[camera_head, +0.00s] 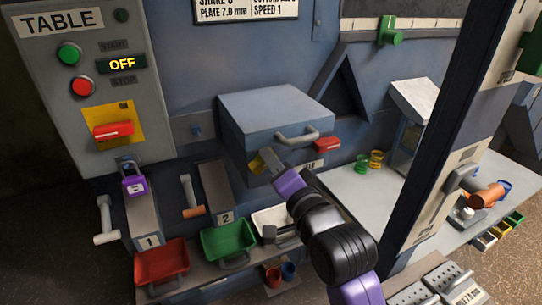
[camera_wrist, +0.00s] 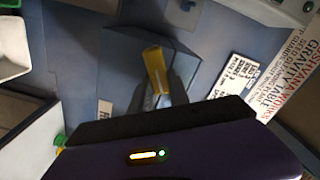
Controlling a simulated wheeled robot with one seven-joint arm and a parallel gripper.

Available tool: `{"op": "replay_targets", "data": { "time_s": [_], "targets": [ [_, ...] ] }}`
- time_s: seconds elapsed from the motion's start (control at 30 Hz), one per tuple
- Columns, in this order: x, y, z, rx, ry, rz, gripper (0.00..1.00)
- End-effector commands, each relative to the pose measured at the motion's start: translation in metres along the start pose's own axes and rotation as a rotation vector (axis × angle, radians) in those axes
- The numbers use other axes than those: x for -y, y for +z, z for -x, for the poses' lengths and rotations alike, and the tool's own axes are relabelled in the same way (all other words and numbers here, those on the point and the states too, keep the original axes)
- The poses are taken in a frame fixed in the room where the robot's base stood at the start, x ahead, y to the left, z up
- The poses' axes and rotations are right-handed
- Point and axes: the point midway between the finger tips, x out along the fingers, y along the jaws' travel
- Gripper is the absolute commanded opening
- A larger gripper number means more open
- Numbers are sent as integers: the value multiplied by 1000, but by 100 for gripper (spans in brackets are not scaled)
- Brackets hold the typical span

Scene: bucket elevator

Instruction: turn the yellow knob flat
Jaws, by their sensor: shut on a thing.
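The yellow knob (camera_head: 257,165) shows as a small yellow bar on the front of the grey-blue box unit. In the wrist view the knob (camera_wrist: 153,62) is a long yellow handle in front of a blue-grey housing, slightly tilted in the picture. My gripper (camera_head: 269,161) reaches it from the lower right. In the wrist view the dark fingers of my gripper (camera_wrist: 159,92) stand on either side of the knob's near end and are shut on it. The fingers hide part of that end, and the knob's mount is hard to make out.
The box unit (camera_head: 275,103) has a grey bar handle (camera_head: 297,136) and a red handle (camera_head: 327,145) close to my gripper. Red (camera_head: 161,262), green (camera_head: 228,240) and white bins stand below. A dark post (camera_head: 450,120) rises at right. A grey table (camera_head: 375,195) lies behind my arm.

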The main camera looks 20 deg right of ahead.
Motion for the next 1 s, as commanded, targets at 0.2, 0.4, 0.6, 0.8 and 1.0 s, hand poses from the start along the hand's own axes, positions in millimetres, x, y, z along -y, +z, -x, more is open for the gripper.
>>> {"op": "replay_targets", "data": {
  "time_s": [0.2, 0.4, 0.6, 0.8, 1.0],
  "targets": [
    [-2, -1, 0, -1, 1, -199, 0],
    [-5, 0, 0, -1, 1, -354, 0],
    [-7, 1, 0, -1, 1, -466, 0],
    [-8, 1, 0, -2, 0, -529, 0],
    [-9, 1, 0, -2, 0, -553, 0]
  ]
}}
